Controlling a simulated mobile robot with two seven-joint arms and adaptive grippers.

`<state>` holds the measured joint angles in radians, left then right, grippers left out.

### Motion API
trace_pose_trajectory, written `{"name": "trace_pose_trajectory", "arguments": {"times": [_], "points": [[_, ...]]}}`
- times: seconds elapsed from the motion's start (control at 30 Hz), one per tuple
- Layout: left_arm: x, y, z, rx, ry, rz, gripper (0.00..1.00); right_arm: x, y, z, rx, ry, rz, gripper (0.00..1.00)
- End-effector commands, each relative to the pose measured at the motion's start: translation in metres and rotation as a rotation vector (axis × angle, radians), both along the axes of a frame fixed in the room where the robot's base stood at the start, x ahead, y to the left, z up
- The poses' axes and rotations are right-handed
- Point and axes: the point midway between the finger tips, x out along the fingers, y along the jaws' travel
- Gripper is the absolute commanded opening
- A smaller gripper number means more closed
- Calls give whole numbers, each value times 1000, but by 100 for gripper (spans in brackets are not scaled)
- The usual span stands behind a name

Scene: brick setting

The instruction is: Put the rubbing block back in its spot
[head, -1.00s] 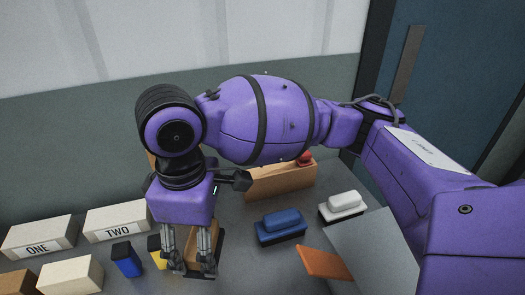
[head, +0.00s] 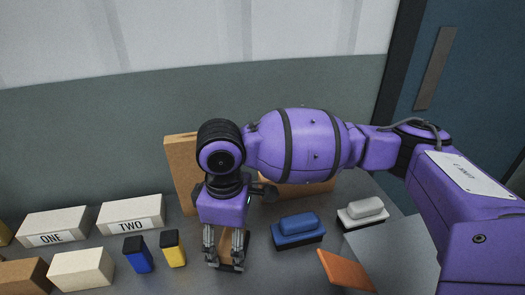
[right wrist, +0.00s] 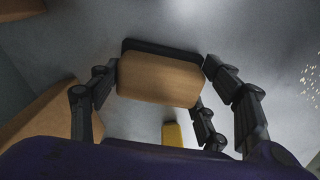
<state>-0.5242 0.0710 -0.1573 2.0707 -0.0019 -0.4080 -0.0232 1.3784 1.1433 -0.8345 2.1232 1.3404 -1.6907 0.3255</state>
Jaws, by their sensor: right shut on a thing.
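My right gripper (head: 227,262) points down at the grey surface, with its fingers shut on a wooden block with a dark base (head: 230,248), seemingly the rubbing block. In the right wrist view the block's tan top (right wrist: 158,80) and black edge show between the fingers. I cannot tell whether its base touches the surface. A blue block on a black base (head: 297,228) and a white block on a black base (head: 362,213) stand to its right. My left gripper is not in view.
Yellow (head: 173,248) and blue (head: 137,254) small blocks stand close left of the gripper. White blocks marked ONE (head: 67,226) and TWO (head: 131,214) are further left. A tall brown board (head: 182,170) stands behind. An orange piece (head: 345,270) lies at front right.

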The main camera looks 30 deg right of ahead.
Motion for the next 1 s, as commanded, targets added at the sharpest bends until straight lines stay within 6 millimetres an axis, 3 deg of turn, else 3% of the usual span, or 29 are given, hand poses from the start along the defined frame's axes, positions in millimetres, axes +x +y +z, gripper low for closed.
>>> {"name": "trace_pose_trajectory", "arguments": {"times": [0.17,0.2,0.33,0.73,0.87,1.0], "points": [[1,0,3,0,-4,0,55,1,1,0,1,-3,0,49],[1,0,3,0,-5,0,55,1,0,-1,0,-4,0,73],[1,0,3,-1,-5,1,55,1,0,-1,0,-4,0,89],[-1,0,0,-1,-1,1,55,2,1,2,1,-6,2,89],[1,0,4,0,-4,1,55,2,1,20,2,-9,2,89],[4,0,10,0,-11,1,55,3,2,51,2,-12,1,89]]}}
